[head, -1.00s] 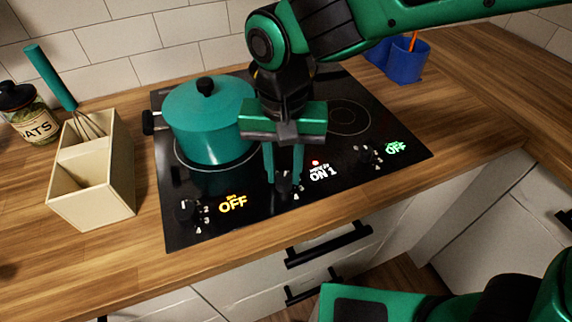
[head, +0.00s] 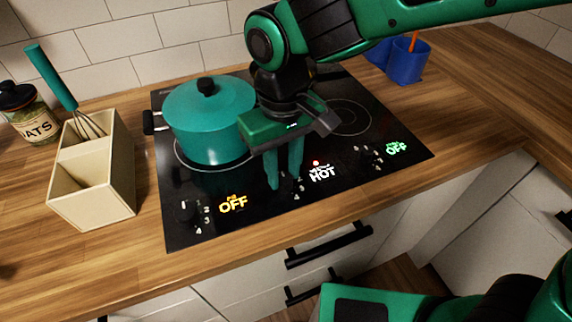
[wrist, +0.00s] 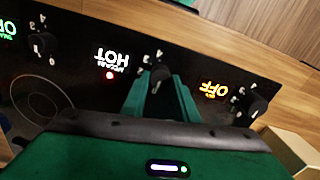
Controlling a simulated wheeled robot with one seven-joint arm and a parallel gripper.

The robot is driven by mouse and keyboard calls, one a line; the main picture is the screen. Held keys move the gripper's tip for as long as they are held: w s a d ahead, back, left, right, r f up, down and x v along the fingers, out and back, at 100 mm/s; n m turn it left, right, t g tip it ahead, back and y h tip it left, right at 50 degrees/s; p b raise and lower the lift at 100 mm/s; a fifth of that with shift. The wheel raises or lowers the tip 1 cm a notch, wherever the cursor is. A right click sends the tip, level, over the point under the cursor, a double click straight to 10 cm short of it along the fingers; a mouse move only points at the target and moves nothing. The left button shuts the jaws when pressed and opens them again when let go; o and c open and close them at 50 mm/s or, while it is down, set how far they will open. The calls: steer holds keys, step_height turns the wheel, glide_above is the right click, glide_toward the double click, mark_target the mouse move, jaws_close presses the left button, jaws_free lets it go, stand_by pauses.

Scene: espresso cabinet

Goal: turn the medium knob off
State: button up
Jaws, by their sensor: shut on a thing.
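The medium knob (head: 288,188) is a small black knob at the middle of the black cooktop's front edge. Its display (head: 321,173) reads HOT in white, with a red dot above it. My gripper (head: 282,187) points down with its green fingers around this knob, and partly hides it in the head view. In the wrist view the medium knob (wrist: 160,72) shows between the fingertips (wrist: 161,84). The gripper is shut on it.
A teal lidded pot (head: 208,122) stands on the left burner, close to my gripper. The left knob (head: 188,211) and right knob (head: 367,157) have displays reading OFF. A cream utensil holder (head: 95,190) stands left of the cooktop. A blue cup (head: 407,62) stands at the back right.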

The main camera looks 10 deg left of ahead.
mark_target(286, 175)
steer(key=shift+w+d, duration=0.1)
steer(key=shift+d, duration=0.1)
stand_by(0.4)
steer(key=o, duration=1.1)
steer(key=shift+a, duration=0.1)
steer(key=shift+r, duration=0.25)
step_height(286, 175, up, 10)
steer(key=shift+r, duration=0.15)
